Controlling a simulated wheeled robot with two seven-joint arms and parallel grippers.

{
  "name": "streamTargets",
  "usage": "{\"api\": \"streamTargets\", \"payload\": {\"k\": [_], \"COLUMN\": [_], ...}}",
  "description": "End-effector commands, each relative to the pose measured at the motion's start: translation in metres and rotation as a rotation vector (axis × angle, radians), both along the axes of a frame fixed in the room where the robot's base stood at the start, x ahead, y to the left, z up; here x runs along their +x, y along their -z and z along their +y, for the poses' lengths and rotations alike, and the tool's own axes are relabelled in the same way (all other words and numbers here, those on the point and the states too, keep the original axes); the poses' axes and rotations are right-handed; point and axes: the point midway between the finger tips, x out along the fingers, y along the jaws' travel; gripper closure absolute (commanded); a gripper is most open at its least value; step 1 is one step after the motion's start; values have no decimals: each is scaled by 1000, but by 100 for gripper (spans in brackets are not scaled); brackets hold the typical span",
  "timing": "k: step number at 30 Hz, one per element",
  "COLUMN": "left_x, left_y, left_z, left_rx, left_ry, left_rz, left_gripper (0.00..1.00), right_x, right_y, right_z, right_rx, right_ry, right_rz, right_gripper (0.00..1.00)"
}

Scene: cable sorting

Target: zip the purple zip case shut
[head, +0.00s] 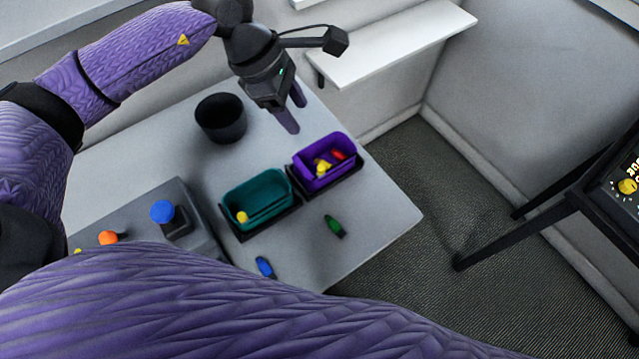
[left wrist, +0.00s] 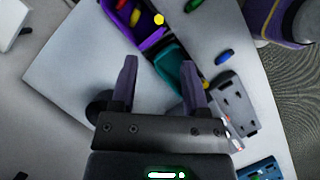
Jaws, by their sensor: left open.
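The purple zip case (head: 340,174) stands open in a dark holder near the table's right edge in the head view. Red and yellow pieces show inside it. It also shows at the top of the left wrist view (left wrist: 150,40), partly cut off by the frame edge. Its zip pull is too small to make out. My left gripper (head: 295,114) is open and empty, above the table and up and left of the case in the head view. Its two fingers (left wrist: 158,72) show apart in the left wrist view. My right gripper is out of view.
A teal case (head: 265,214) with a yellow piece stands beside the purple one. A black cup (head: 221,118) stands behind. A green connector (head: 334,226) and a blue connector (head: 265,267) lie in front. A grey box with a blue knob (head: 162,211) stands left.

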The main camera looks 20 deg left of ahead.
Motion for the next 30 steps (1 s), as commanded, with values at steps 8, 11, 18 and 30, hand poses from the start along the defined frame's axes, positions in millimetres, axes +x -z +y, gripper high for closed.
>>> {"api": "streamTargets", "payload": {"k": [8,11,18,30], "left_x": [1,1,4,5], "left_y": [68,83,134,151], "left_z": [-2,-10,-31,-38], "left_rx": [-1,-2,-2,-1], "left_ry": [0,2,0,0], "left_rz": [16,17,16,13], "left_gripper": [41,41,41,41], "right_x": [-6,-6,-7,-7], "right_y": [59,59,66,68], "right_z": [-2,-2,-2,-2], "right_rx": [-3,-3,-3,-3], "right_ry": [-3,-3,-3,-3], "right_rz": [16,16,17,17], "right_gripper": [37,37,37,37]}}
